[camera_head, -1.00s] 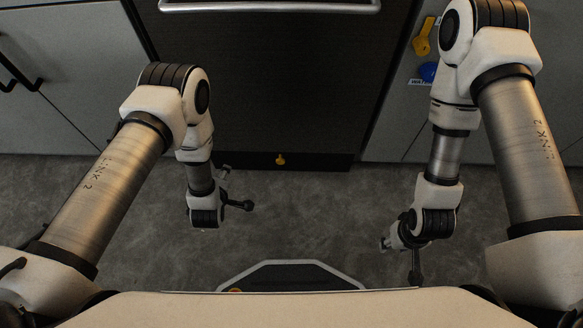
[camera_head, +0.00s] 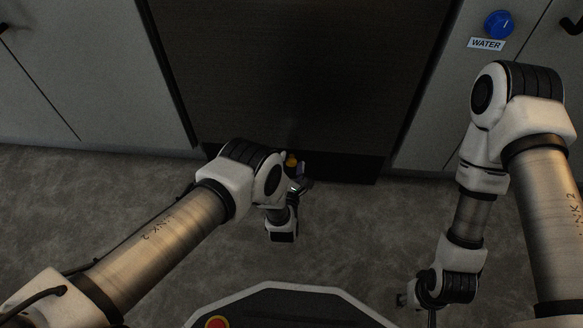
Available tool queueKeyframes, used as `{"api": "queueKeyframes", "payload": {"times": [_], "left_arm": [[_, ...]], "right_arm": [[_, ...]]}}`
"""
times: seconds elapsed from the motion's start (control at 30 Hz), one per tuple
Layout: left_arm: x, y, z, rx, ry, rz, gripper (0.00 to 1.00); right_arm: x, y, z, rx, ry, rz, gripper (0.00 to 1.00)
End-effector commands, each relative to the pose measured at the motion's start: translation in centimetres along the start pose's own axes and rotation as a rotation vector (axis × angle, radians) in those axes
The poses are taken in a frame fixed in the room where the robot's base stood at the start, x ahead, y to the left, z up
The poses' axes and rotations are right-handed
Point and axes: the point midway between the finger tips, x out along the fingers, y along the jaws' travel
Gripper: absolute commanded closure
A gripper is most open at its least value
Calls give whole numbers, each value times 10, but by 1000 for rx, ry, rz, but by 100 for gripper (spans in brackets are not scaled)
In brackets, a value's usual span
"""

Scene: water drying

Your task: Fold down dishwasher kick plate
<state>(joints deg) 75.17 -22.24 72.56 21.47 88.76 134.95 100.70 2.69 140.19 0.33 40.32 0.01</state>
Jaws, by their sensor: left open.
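The dark dishwasher front (camera_head: 300,70) fills the upper middle of the view. The kick plate (camera_head: 350,169) is the black strip along its bottom, just above the floor.
Grey cabinets flank the dishwasher. The right one carries a blue knob (camera_head: 498,24) above a label reading "WATER" (camera_head: 486,44). Dark grey floor (camera_head: 350,230) lies clear between my arms. My own base with a red button shows at the bottom.

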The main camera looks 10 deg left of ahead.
Motion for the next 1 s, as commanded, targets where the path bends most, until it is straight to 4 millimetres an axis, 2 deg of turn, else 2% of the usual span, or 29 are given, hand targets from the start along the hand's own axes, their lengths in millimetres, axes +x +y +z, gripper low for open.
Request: {"api": "queueKeyframes", "payload": {"times": [0.03, 0.27, 0.3, 0.37, 0.43, 0.47, 0.77, 1.0], "left_arm": [[4, -1, -2, 0, 0, 0, 40], [6, 1, 0, 1, 1, -1, 40], [6, 1, 0, 1, 1, -1, 48], [6, 1, 0, 1, 1, -1, 69], [6, 0, 0, 1, 2, -2, 94], [6, 0, 0, 1, 2, -2, 100], [4, 1, 0, 2, 3, -2, 100], [-9, -1, -2, 2, 6, -4, 100]], "right_arm": [[4, 0, -1, 0, 2, 0, 59], [3, 0, -1, -1, 3, 0, 59], [3, 0, -1, -1, 3, 0, 59], [3, 0, -1, -1, 3, 0, 59], [3, 0, -1, -1, 3, 0, 59], [3, 0, -1, -1, 3, 0, 59], [0, 0, 0, 0, 1, 0, 59], [-14, 0, 2, 2, -6, -1, 59]]}}
